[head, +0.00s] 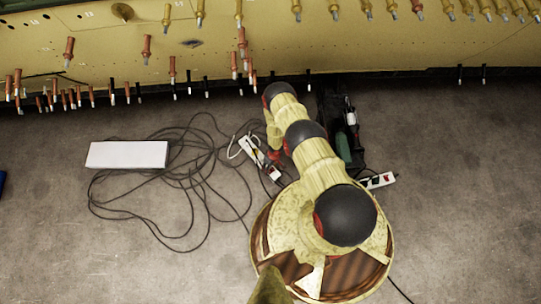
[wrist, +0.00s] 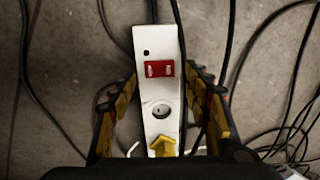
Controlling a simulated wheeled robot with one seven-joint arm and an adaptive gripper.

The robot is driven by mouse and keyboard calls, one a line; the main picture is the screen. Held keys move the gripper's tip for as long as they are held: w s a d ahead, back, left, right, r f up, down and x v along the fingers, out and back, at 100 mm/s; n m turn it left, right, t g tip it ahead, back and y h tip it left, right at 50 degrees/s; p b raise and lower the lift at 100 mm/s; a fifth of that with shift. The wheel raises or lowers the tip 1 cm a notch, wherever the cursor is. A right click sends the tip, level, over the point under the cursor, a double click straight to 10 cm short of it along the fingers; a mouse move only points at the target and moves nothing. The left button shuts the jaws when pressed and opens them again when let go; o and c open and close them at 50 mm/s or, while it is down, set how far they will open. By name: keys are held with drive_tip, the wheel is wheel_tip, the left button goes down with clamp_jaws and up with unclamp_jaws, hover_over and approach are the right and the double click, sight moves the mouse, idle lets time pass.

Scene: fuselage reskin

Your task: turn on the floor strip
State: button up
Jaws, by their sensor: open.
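A white power strip (wrist: 157,95) lies on the floor, running lengthwise between my gripper's fingers in the wrist view. It has a red switch (wrist: 159,69) with two pale marks and a round socket (wrist: 162,110) below it. I cannot tell the switch's state. A yellow piece (wrist: 163,146) covers the strip's near end. My gripper (wrist: 163,76) is open, one finger on each side of the strip, apparently holding nothing. Its height above the strip is unclear. In the head view a white strip (head: 253,149) shows beside my arm, which mostly hides my gripper.
Black cables (head: 190,180) lie looped on the floor. A white box (head: 127,154) lies at left. Another white strip (head: 383,180) lies right of my arm, near a dark green object (head: 343,148). The yellow fuselage panel (head: 210,48) with several protruding pins spans the back. Floor at right is clear.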

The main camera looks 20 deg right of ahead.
drive_tip(key=shift+f, duration=0.15)
drive_tip(key=shift+c, duration=0.6)
drive_tip(key=c, duration=1)
